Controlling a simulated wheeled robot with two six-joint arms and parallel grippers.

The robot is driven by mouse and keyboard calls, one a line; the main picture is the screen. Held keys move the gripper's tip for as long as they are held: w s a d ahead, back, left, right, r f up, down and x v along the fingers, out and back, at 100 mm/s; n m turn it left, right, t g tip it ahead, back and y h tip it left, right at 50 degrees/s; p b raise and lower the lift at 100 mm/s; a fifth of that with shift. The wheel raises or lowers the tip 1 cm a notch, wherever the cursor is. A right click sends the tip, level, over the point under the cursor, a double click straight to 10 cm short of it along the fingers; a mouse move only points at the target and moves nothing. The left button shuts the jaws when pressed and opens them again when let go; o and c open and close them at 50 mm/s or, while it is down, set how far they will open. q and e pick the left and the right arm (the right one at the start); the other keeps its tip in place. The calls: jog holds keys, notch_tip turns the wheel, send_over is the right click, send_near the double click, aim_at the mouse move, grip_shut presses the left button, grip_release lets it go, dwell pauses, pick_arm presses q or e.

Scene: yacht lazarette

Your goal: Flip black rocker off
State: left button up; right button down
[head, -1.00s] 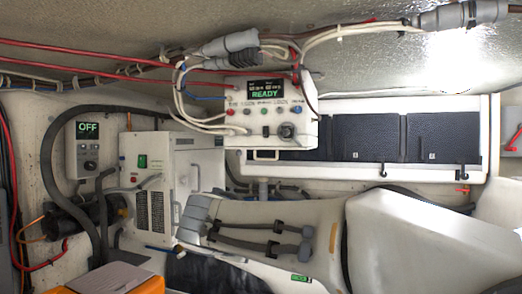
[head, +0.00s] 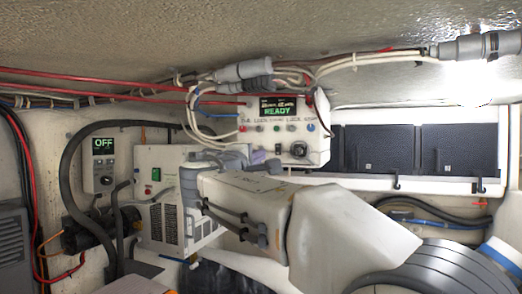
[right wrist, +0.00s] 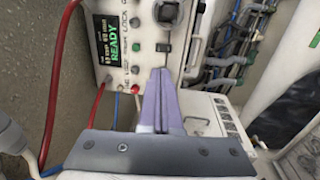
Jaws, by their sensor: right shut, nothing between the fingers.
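The white control box (head: 262,125) hangs on the back wall with a green READY screen (head: 278,107). The small black rocker (head: 278,149) sits low on its face beside a big dark knob (head: 298,149). In the right wrist view the rocker (right wrist: 163,47) shows just beyond my fingertips. My right gripper (head: 262,157) is shut and empty, its lavender fingers (right wrist: 159,70) pointing at the rocker's end of the panel. I cannot tell whether the tips touch it or which way the rocker is tipped. My left gripper is not in view.
A white vented unit with a green switch (head: 156,174) stands left of my right gripper. A small OFF panel (head: 103,162) is further left. Red cables (head: 100,78) and white cables run above and beside the box. Dark panels (head: 410,145) line the right.

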jog(key=p, duration=0.7)
send_near(277, 146)
jog(key=x, duration=0.5)
jog(key=shift+w+r, duration=0.15)
jog(key=shift+r, duration=0.05)
jog(key=shift+w+d+f+p, duration=0.15)
jog(key=shift+w+d+p, duration=0.15)
jog(key=shift+w, duration=0.4)
